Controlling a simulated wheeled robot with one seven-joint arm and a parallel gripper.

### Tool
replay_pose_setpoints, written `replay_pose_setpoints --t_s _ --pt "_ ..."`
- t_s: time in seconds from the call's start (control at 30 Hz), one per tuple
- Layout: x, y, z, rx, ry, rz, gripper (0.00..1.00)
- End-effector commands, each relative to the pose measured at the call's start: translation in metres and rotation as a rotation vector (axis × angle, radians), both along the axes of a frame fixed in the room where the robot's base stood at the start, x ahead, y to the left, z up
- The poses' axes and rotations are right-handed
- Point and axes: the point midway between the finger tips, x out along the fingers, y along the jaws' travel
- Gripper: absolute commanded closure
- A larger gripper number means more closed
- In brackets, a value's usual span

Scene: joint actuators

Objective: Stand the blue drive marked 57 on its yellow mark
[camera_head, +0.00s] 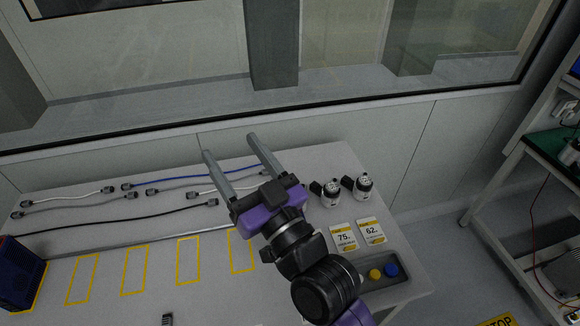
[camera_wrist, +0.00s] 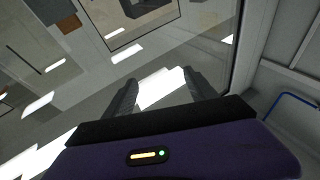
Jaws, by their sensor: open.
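A dark blue box-shaped drive (camera_head: 20,276) stands at the far left of the table in the head view, cut off by the picture edge. A yellow line shows along its lower right side. I cannot read a number on it. Several empty yellow outlines, one of them this yellow mark (camera_head: 94,279), run in a row to its right. My gripper (camera_head: 230,146) is open and empty, raised over the back of the table, far to the right of the drive. In the wrist view its fingers (camera_wrist: 160,82) point at the window, with nothing between them.
Several cables (camera_head: 120,221) lie along the back of the table. Two white-and-black actuators (camera_head: 332,200) stand at the right, behind cards reading 75 (camera_head: 344,237) and 62 (camera_head: 371,231). A grey box with yellow and blue buttons (camera_head: 391,269) is near the right edge.

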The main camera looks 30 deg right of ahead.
Motion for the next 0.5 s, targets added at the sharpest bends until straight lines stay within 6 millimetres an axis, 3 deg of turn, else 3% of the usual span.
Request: replay_pose_setpoints --t_s 0.03,0.2,0.37,0.5 --pt "0.015 0.007 0.020 -0.051 -0.014 0.026 0.35" --pt "0.055 0.039 0.053 -0.252 -0.023 0.122 0.35" --pt "0.084 0.066 0.070 -0.499 -0.017 0.214 0.35" --pt "0.104 0.084 0.069 -0.755 0.001 0.298 0.35"
